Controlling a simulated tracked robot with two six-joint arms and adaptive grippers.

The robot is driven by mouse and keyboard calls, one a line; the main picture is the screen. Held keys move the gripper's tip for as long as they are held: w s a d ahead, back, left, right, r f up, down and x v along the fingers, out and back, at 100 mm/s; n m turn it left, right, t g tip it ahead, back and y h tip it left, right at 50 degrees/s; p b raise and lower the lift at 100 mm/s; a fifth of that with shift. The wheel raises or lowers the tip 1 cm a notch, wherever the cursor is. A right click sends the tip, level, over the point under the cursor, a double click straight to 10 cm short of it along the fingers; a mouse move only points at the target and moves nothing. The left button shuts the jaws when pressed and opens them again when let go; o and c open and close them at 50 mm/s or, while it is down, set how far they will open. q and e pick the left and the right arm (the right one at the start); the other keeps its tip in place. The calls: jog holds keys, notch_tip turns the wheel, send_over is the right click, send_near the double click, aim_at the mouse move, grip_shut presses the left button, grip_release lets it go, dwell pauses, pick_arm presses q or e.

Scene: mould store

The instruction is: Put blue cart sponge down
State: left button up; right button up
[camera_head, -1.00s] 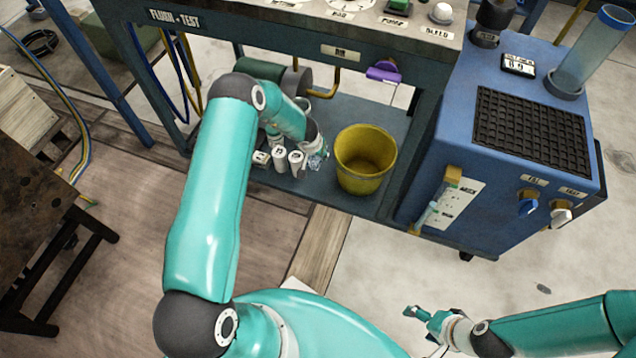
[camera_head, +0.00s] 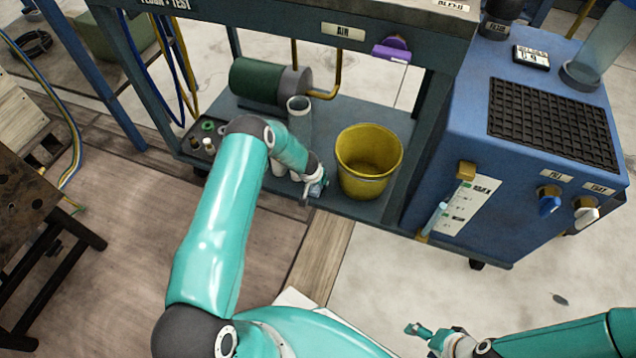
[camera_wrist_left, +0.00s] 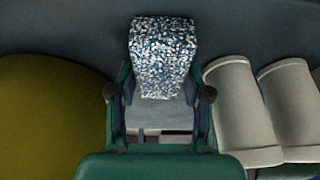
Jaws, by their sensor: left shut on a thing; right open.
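The blue-and-white speckled sponge (camera_wrist_left: 163,55) sits between the fingers of my left gripper (camera_wrist_left: 160,100) in the left wrist view. The gripper is shut on it. In the head view my left gripper (camera_head: 313,186) is low at the front edge of the cart's lower shelf (camera_head: 345,112), just left of the yellow bucket (camera_head: 366,180). The sponge is mostly hidden there, and I cannot tell whether it touches the shelf. My right gripper (camera_head: 418,330) is open and empty, over the floor at the lower right.
White cylinders (camera_wrist_left: 237,105) stand close beside the left gripper, opposite the bucket. A green cylinder (camera_head: 256,80) and a grey upright container (camera_head: 299,118) are farther back on the shelf. A blue cabinet (camera_head: 475,170) stands right of the bucket.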

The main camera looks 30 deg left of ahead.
pick_arm(q)
jog(key=shift+f, duration=0.1)
jog(key=o, duration=1.2)
jog(key=shift+o, duration=0.2)
jog(key=shift+s+r, duration=0.15)
jog(key=shift+r, duration=0.45)
jog(key=p+v, duration=0.4)
jog(key=v, duration=0.7)
jog(key=s+d+r+g+h, duration=0.3)
jog(key=s+d+h, duration=0.2)
jog(key=s+d, duration=1.8)
jog(key=shift+s+d+r+m+g, duration=0.2)
jog(key=shift+s+d+m+g, duration=0.15)
jog(key=shift+s, duration=0.35)
